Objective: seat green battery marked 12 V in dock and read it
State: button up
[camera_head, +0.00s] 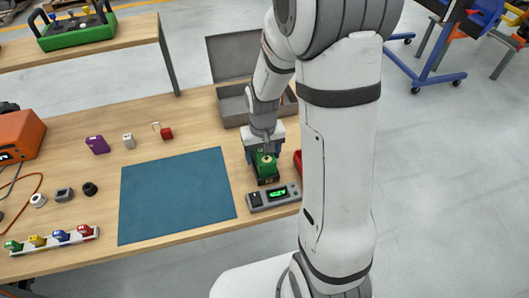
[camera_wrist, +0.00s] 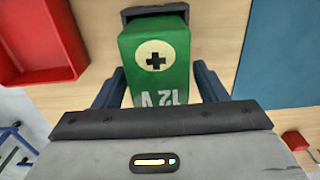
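The green battery (camera_head: 265,163) stands at the right of the table, with a round pale label. In the wrist view, the battery (camera_wrist: 155,55) shows a black plus and an upside-down 12 V. My gripper (camera_head: 263,154) is over it; the fingers (camera_wrist: 159,80) flank it closely on both sides, and I cannot tell whether they press on it. A dark part (camera_wrist: 155,12) adjoins the battery's near end; I cannot tell whether it is the battery's base or a bay. The grey dock (camera_head: 289,201) lies just in front, its small display lit green, too small to read.
A blue mat (camera_head: 175,195) lies left of the battery, a red tray (camera_wrist: 35,40) on its other side. An open grey case (camera_head: 232,108) stands behind. A white rack (camera_head: 55,243) with several coloured batteries and small loose items are at the left.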

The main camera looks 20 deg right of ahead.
jog(key=shift+r, duration=0.1)
notch_tip(320, 180, up, 11)
jog(key=shift+p, duration=0.35)
jog(key=s+r+t, duration=0.1)
jog(key=s+r, duration=0.2)
jog(key=s, duration=0.4)
jog(key=s+r+t, duration=0.1)
jog(key=s+r, duration=0.3)
jog(key=s, duration=0.3)
jog(key=shift+d+t, duration=0.3)
jog(key=shift+r, duration=0.1)
dwell(2.6)
dwell(0.4)
